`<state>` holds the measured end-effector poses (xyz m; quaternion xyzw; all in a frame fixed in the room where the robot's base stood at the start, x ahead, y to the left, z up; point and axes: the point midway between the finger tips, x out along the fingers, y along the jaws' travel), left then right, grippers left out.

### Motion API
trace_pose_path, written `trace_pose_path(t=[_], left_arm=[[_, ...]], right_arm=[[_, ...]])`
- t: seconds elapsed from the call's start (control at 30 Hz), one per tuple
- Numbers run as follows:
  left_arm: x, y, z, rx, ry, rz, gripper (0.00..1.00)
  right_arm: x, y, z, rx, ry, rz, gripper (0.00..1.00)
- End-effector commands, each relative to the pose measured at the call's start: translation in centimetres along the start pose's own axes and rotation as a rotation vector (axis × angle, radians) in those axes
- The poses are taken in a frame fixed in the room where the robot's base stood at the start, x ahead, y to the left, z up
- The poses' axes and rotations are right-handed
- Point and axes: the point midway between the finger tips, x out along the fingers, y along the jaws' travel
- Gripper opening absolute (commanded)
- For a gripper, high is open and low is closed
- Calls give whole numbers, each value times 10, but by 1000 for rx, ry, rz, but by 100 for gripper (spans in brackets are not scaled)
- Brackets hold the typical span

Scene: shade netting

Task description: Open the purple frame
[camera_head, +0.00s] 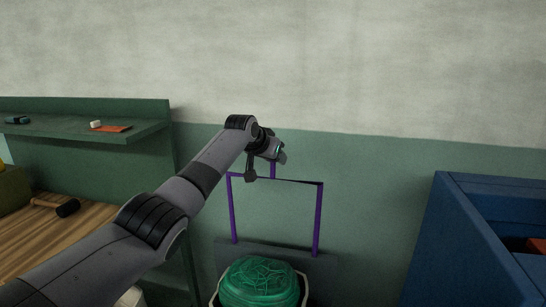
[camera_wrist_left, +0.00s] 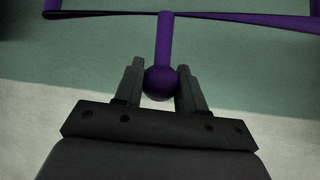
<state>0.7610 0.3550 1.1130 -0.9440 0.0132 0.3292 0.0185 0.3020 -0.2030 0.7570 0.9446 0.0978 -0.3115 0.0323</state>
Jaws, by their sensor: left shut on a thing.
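The purple frame (camera_head: 319,215) stands upright against the green lower wall, its two side posts rising from a grey base (camera_head: 316,261). A short purple stem with a round knob (camera_wrist_left: 160,83) sticks out from its top bar. My left gripper (camera_head: 279,152) is at the top of the frame; in the left wrist view its two fingers (camera_wrist_left: 160,84) are shut on the knob, one on each side. In the head view the gripper and wrist hide the knob and part of the top bar. My right gripper is not in view.
A bin with green netting (camera_head: 258,281) sits below the frame. At left are a wooden bench (camera_head: 27,236) with a mallet (camera_head: 66,208) and a green shelf (camera_head: 65,128) above. A blue crate (camera_head: 452,221) stands at right. The wall between frame and crate is bare.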

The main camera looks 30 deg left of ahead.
Motion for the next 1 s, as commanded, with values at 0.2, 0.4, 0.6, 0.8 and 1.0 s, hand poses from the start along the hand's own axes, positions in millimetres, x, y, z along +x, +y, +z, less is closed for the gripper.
trace_pose_path(t=[0.2, 0.4, 0.6, 0.8, 1.0], left_arm=[[1, 1, 2, -1, -5, 2, 63], [0, 1, 1, 0, -3, 1, 63], [-1, 0, 1, 0, -2, 1, 63], [-11, 0, 1, 0, 0, 1, 63], [-28, 0, 2, 1, 0, 0, 63]], right_arm=[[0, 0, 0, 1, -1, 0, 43], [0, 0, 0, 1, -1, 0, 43], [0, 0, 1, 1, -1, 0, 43], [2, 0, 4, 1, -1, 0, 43], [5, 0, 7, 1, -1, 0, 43]])
